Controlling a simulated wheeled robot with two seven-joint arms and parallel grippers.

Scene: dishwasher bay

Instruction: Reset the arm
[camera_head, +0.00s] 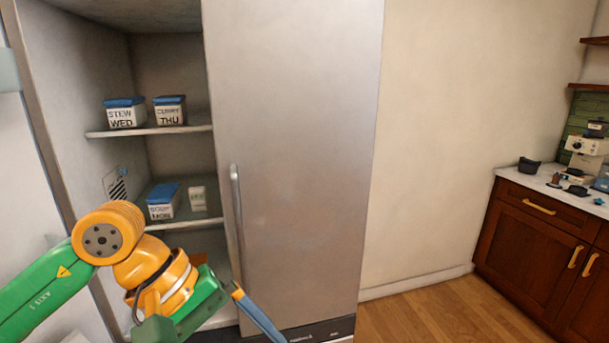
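My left arm comes in from the lower left, with a green link and orange joints. Its green hand (185,318) is low in front of the open steel cabinet (172,60). A blue bar with an orange end (258,314) extends from beside the hand toward the bottom edge. I cannot tell whether it is a finger or a held thing. The fingertips are not clearly visible, so I cannot tell whether this gripper is open or shut. My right arm and gripper are not in view.
Blue-lidded tubs marked STEW WED (124,115) and CURRY THU (170,112) stand on the upper shelf. Wooden floor (440,310) is clear.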

